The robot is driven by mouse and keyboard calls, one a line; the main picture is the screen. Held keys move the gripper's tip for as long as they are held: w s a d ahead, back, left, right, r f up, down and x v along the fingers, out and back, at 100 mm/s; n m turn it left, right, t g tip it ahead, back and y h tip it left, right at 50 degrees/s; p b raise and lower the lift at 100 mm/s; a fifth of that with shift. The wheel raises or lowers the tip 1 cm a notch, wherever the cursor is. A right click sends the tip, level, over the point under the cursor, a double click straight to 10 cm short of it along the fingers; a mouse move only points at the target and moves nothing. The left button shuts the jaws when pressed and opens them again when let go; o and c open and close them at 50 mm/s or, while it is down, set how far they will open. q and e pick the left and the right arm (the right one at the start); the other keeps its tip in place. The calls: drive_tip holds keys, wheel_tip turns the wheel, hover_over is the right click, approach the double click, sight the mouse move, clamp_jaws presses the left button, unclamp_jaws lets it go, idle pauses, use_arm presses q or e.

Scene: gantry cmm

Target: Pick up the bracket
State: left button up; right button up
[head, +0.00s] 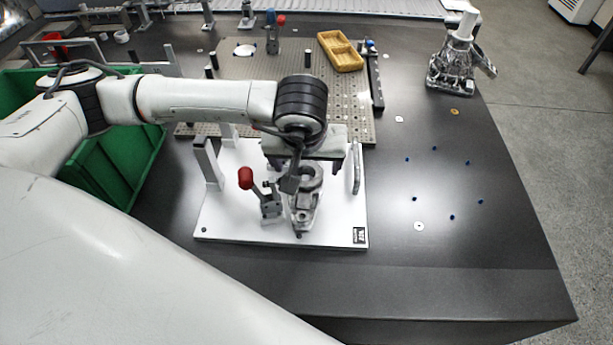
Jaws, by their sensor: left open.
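The bracket (304,207) is a grey metal part with a round ring at its upper end and a narrower foot towards me. It sits on a white fixture plate (235,226) in the middle of the table. My left gripper (311,172) is open directly above the ring end of the bracket, with the dark fingers pointing down. The gripper body hides what lies behind the ring, and I cannot tell whether a finger touches the bracket. My right gripper is not in view.
A red-knobbed toggle clamp (268,200) stands just left of the bracket. The plate has an upright post (207,163) and a handle (356,168). A green bin (120,170) is at left, a perforated plate (355,118) and yellow tray (341,52) behind.

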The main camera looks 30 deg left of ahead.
sight(306, 175)
use_arm(q)
drive_tip(key=x, duration=0.5)
drive_tip(key=shift+a+f+p, duration=0.1)
drive_tip(key=shift+a+p, duration=0.05)
drive_tip(key=shift+p, duration=0.15)
drive_tip(key=shift+c, duration=0.2)
drive_tip(key=c, duration=1.5)
drive_tip(key=shift+w+r, duration=0.1)
drive_tip(key=shift+r, duration=0.15)
